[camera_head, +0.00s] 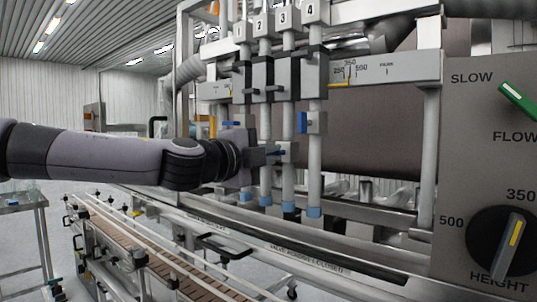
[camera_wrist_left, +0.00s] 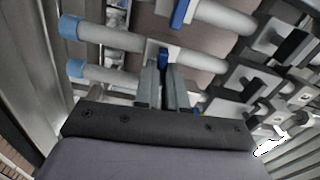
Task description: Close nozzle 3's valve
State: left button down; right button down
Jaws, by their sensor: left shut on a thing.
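Nozzle 3 (camera_head: 289,182) is a grey vertical tube with a blue tip, under the block marked 3 (camera_head: 283,19). Its valve block (camera_head: 290,150) is low on the tube, with a small blue handle (camera_head: 280,153) that looks roughly level in the head view. My left gripper (camera_head: 273,154) comes in from the left and is shut on this handle. In the left wrist view the fingers (camera_wrist_left: 166,88) close at the blue handle (camera_wrist_left: 163,57); the fingers partly hide it. My right gripper is not in view.
Nozzle 4 (camera_head: 314,180) stands just right, its blue handle (camera_head: 302,122) upright in the head view. Nozzle 2 (camera_head: 265,182) stands close to the left, by my gripper. A conveyor (camera_head: 160,262) runs below. A control panel (camera_head: 480,150) with knobs is at the right.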

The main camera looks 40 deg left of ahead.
pick_arm(q)
jog(key=shift+m, duration=0.7)
jog(key=c, duration=1.2)
grip_release()
jog(key=shift+s, duration=0.1)
jog(key=s, duration=0.7)
jog(key=shift+a+b, duration=0.3)
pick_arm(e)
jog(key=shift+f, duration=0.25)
